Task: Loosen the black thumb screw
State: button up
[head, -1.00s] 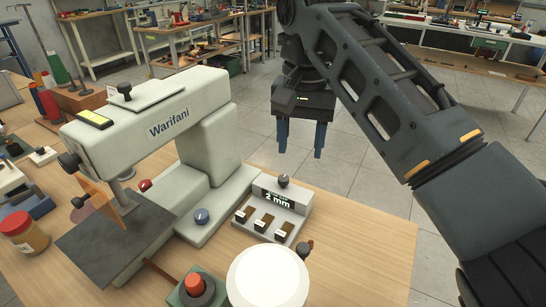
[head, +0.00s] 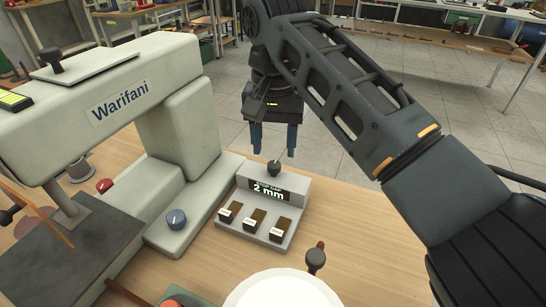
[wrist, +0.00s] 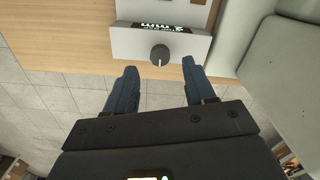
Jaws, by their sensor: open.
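A small black knob (head: 274,168), which looks like the thumb screw, stands on top of the grey box (head: 273,187) marked "2 mm". The knob also shows in the wrist view (wrist: 160,53), with a pale line across it. My gripper (head: 273,152) points down above and behind the box, with its blue fingers apart and nothing between them. In the wrist view my gripper (wrist: 159,67) has its fingertips on either side of the knob's line, short of it. No contact with the knob shows.
Sample blocks (head: 252,228) lie on the box's front. A white disc (head: 282,290) and a dark-knobbed lever (head: 316,258) are in front.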

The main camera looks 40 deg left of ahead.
aim_at(274, 164)
jog(key=shift+f, duration=2.05)
jog(key=shift+c, duration=0.3)
grip_shut()
